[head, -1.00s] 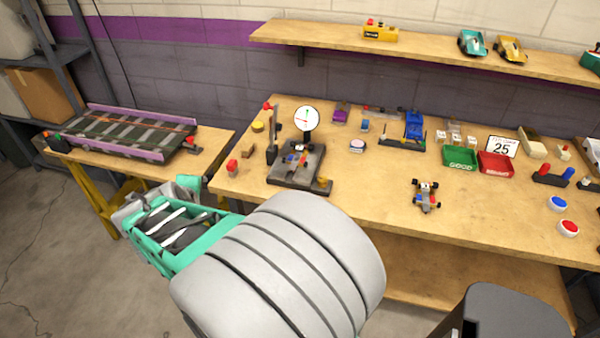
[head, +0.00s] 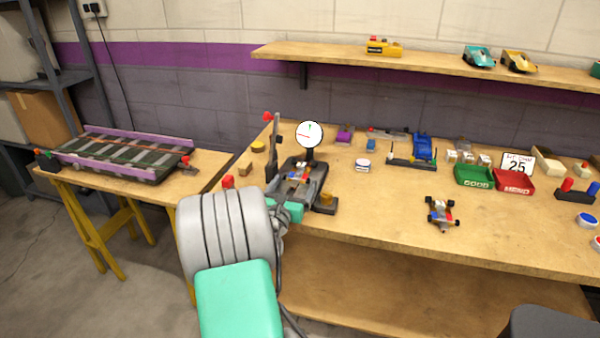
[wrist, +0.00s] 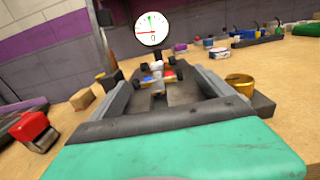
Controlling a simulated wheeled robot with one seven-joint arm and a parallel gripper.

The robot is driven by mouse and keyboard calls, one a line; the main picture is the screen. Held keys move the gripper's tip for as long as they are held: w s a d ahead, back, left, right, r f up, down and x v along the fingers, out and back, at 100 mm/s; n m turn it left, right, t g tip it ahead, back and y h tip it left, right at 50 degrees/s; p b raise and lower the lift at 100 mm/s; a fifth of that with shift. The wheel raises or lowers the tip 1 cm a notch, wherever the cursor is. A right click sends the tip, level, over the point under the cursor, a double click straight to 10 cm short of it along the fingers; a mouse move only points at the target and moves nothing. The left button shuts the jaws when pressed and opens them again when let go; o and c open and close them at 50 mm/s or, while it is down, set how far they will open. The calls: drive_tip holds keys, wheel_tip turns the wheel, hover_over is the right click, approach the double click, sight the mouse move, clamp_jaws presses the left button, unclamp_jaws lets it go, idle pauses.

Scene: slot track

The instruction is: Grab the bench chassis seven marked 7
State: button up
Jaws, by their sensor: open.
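A small toy-car chassis (head: 299,174) with red, blue and white parts sits on a dark grey test stand (head: 316,190) below a round dial. In the wrist view this chassis (wrist: 158,76) lies ahead, between and beyond the fingers. A second chassis (head: 441,213), with black wheels, stands on the bare bench to the right. I cannot read a 7 on either. My gripper (wrist: 158,88) is open and empty, with its two grey fingers spread. In the head view its green body (head: 290,211) is at the stand's near side, partly hidden by my arm.
The dial (head: 309,134) rises behind the stand and a dark post (head: 273,155) stands at its left. A brass cup (wrist: 240,84) is close on the right. Green (head: 473,177) and red (head: 514,181) bins stand farther right. Bench around the second chassis is clear.

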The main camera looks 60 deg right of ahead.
sight(299, 173)
drive_tip(key=shift+w+d, duration=0.2)
drive_tip(key=shift+d, duration=1.05)
drive_tip(key=shift+c, duration=0.3)
drive_tip(key=c, duration=1.3)
drive_tip(key=shift+r, duration=0.1)
drive_tip(key=shift+c, duration=0.2)
